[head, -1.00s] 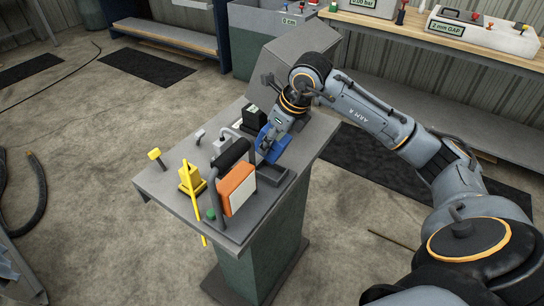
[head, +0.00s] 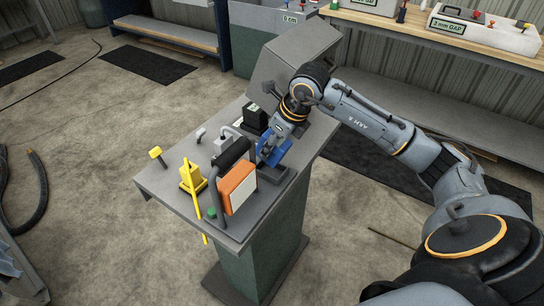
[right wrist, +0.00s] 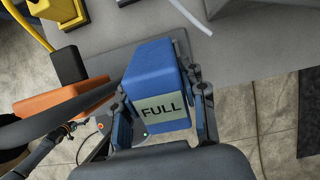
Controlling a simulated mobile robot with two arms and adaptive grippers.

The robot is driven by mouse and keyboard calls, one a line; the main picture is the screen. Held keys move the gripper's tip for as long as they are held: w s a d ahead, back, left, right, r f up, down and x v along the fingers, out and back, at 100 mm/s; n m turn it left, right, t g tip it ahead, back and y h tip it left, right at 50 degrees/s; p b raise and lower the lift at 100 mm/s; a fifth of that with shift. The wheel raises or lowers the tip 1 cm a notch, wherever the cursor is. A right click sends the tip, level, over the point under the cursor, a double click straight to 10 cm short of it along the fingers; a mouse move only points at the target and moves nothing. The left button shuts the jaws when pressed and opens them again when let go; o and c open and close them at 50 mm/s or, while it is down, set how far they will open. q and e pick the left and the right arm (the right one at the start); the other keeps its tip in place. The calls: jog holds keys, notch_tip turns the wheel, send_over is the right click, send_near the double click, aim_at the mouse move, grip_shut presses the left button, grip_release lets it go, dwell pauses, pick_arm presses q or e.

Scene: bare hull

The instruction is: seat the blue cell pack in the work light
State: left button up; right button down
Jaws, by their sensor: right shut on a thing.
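The blue cell pack (head: 279,153) is in my right gripper (head: 271,149), above the right part of the pedestal top. In the right wrist view the pack (right wrist: 154,75) sits between both fingers, with a pale "FULL" label facing the camera. My right gripper (right wrist: 160,112) is shut on it. The orange work light (head: 238,187), with a pale front panel and black handle, stands just left of the pack in the head view. Its orange side (right wrist: 50,101) also shows at the left of the wrist view. Its cell socket cannot be made out.
A dark shallow tray (head: 277,187) lies right of the light, below the pack. A yellow block with a yellow bar (head: 192,179), a yellow-headed peg (head: 155,153) and a black block (head: 255,118) also stand on the pedestal top (head: 163,181). Its front left is fairly clear.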

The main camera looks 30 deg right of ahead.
aim_at(272, 158)
notch_tip(272, 158, down, 4)
jog(key=shift+f+p, duration=0.1)
jog(key=shift+p, duration=0.4)
jog(key=shift+f, duration=0.1)
jog(key=shift+f+b, duration=0.25)
jog(key=shift+b, duration=0.1)
jog(key=c, duration=0.8)
grip_release()
jog(key=shift+o, duration=0.2)
